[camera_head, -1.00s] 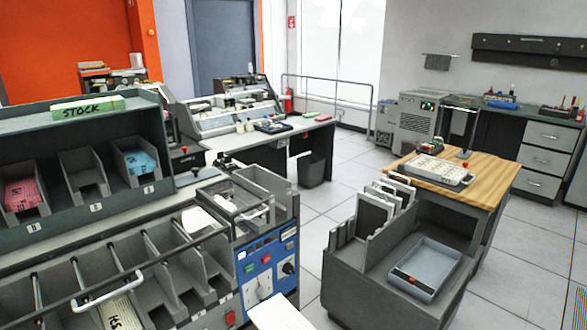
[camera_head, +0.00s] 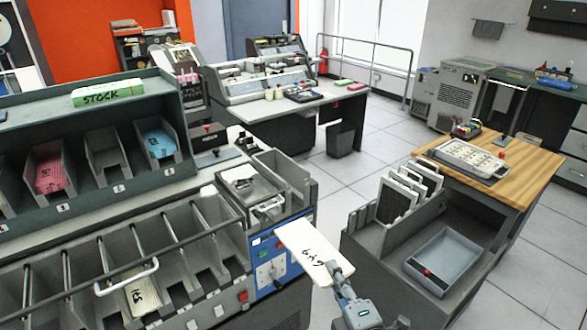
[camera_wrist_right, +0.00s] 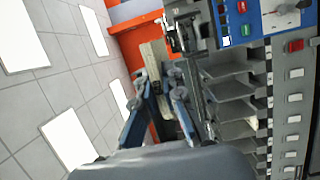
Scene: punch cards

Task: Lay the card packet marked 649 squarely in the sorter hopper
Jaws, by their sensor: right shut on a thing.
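The card packet marked 649 (camera_head: 302,246) is cream-white with black handwriting. My right gripper (camera_head: 335,272) is shut on its near end and holds it in the air in front of the sorter's blue control panel (camera_head: 262,250). In the right wrist view the packet (camera_wrist_right: 152,55) sticks out beyond the gripper fingers (camera_wrist_right: 157,82). The sorter's grey open-topped hopper (camera_head: 306,196) appears to be the bin at the right end of the machine, above the blue panel. The packet is apart from it. My left gripper is out of view.
A row of grey sorter pockets (camera_head: 200,255) with a rail runs left; one holds a card packet (camera_head: 140,297). A rack with pink (camera_head: 52,172) and blue packets (camera_head: 160,143) is behind.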

